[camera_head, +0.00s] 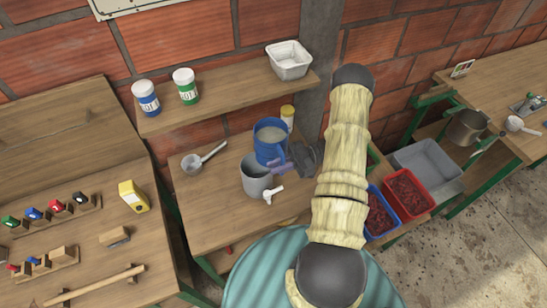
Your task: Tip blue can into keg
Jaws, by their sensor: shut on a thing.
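The blue can (268,127) is upright, with a pale content showing inside its open top. My gripper (284,166) comes in from the right and is shut on the blue can, low on its right side, where its handle seems to be. The grip itself is partly hidden. The keg (254,184) is a grey open-topped cylinder with a white tap at its lower right, standing on the middle wooden table. The can is just behind the keg's rim in the picture; I cannot tell whether it is raised or touches the keg.
A grey ladle (203,158) lies left of the keg. A yellow-capped container (287,114) stands behind the can. A wall shelf (222,98) holds two jars and a white tray (289,60). Blue and red crates (407,194) of red fruit stand at right. A dark post rises behind.

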